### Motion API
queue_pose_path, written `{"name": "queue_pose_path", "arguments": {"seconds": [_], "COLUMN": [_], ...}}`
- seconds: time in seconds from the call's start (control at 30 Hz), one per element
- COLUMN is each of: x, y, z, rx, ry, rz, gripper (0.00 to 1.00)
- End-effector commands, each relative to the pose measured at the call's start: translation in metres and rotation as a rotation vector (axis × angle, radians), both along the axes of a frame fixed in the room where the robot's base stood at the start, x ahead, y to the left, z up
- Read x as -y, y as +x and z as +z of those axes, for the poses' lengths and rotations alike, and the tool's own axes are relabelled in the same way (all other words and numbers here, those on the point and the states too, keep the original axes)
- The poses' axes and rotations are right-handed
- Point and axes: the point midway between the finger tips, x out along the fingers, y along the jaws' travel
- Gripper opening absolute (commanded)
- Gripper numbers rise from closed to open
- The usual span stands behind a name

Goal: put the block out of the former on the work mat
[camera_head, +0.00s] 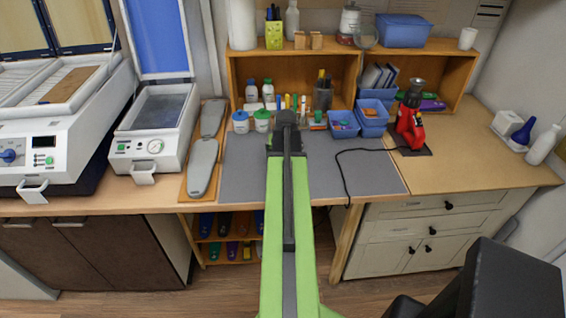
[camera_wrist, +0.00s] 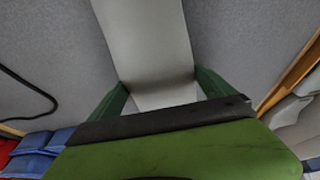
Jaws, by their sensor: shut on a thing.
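The block (camera_wrist: 148,45) is a long, pale grey piece seen in the wrist view, running from between my fingers to the top edge. My gripper (camera_wrist: 162,84) has its dark green fingers shut on the block's sides. The grey work mat (camera_wrist: 55,50) lies behind and below the block; I cannot tell whether they touch. In the head view my arm reaches over the work mat (camera_head: 350,178), and it hides the gripper and block. The former (camera_head: 155,140) is the white machine at left with its blue-lined lid raised; its bed looks empty.
A wooden board (camera_head: 190,186) with two grey foot-shaped pieces (camera_head: 203,165) lies between former and mat. Bottles (camera_head: 262,121), blue bins (camera_head: 371,118) and a red tool (camera_head: 410,127) stand behind the mat. A black cable (camera_head: 345,175) crosses its right side. The mat's front is clear.

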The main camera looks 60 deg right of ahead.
Motion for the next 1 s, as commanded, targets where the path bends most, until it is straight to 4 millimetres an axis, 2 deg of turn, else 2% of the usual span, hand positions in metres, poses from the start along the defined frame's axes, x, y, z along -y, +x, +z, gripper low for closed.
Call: {"name": "queue_pose_path", "arguments": {"seconds": [0.33, 0.37, 0.4, 0.63, 0.77, 0.87, 1.0], "x": [0.004, 0.004, 0.004, 0.005, 0.004, 0.001, -0.008], "y": [-0.004, -0.005, -0.005, -0.005, -0.006, -0.009, -0.015], "z": [-0.004, -0.003, -0.002, -0.002, 0.005, 0.017, 0.044], "rx": [0.001, 0.000, 0.000, -0.001, 0.000, 0.000, 0.000], "ry": [-0.001, 0.000, 0.000, 0.000, 0.000, 0.000, 0.000], "rz": [-0.008, -0.008, -0.008, -0.009, -0.010, -0.010, -0.010], "gripper": [0.27, 0.96, 1.00, 1.00, 1.00, 1.00, 1.00]}}
